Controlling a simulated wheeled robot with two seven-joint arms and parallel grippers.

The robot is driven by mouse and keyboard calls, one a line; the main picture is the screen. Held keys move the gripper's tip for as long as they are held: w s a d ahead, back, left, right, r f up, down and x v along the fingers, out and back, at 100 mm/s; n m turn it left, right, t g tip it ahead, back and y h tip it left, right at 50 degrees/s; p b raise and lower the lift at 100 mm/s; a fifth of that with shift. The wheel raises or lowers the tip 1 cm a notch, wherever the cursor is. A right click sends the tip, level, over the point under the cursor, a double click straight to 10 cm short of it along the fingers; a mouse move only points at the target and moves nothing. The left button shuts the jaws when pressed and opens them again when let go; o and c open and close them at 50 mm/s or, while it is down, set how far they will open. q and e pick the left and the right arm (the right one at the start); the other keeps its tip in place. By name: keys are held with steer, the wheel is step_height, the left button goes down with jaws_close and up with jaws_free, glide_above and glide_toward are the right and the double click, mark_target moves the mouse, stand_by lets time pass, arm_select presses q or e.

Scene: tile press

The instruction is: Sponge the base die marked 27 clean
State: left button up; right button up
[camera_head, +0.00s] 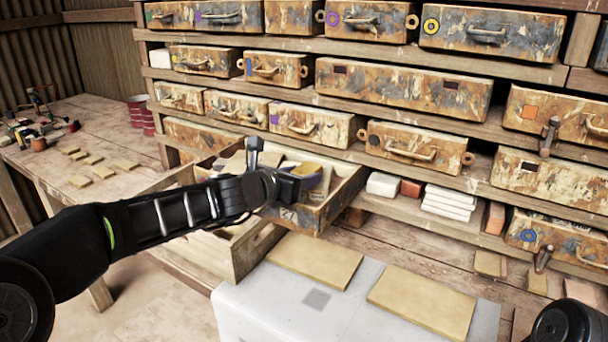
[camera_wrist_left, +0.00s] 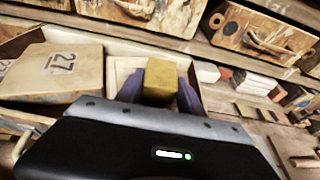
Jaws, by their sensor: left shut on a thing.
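My left gripper (camera_head: 306,180) is over the pulled-out drawer (camera_head: 338,203) and is shut on a yellow sponge (camera_wrist_left: 160,82). In the left wrist view the sponge sits between its two purple fingers. The base die marked 27 (camera_wrist_left: 75,78) lies in the drawer to the left of the sponge. Its visible face is tan with a pale number label, and darker brown shows along its edges. The sponge appears apart from the die. In the head view my left arm and gripper hide much of the drawer's inside. My right gripper is not in view.
A rack of weathered drawers (camera_head: 405,90) fills the back. White blocks (camera_head: 449,203) lie on its low shelf. Two tan tiles, one on the left (camera_head: 315,260), lie on the pale worktop (camera_head: 270,312) in front. A wooden table (camera_head: 110,128) with tiles and small items stands at left.

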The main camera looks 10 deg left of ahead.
arm_select(q)
steer(key=shift+s+a, duration=0.2)
steer(key=shift+s, duration=0.3)
steer(key=shift+s+a, duration=0.15)
steer(key=shift+s, duration=0.35)
steer(key=shift+s+a+f+b, duration=0.1)
steer(key=shift+s+a+b, duration=0.1)
steer(key=shift+s, duration=0.3)
steer(key=shift+s+a+f+b, duration=0.1)
steer(key=shift+s+a+b, duration=0.1)
steer(key=shift+s, duration=0.25)
steer(key=shift+w+d, duration=0.1)
steer(key=shift+w+d+r, duration=0.1)
steer(key=shift+w+d, duration=0.1)
steer(key=shift+w, duration=0.35)
steer(key=shift+w+d+r, duration=0.1)
steer(key=shift+w+d, duration=0.1)
steer(key=shift+w, duration=0.35)
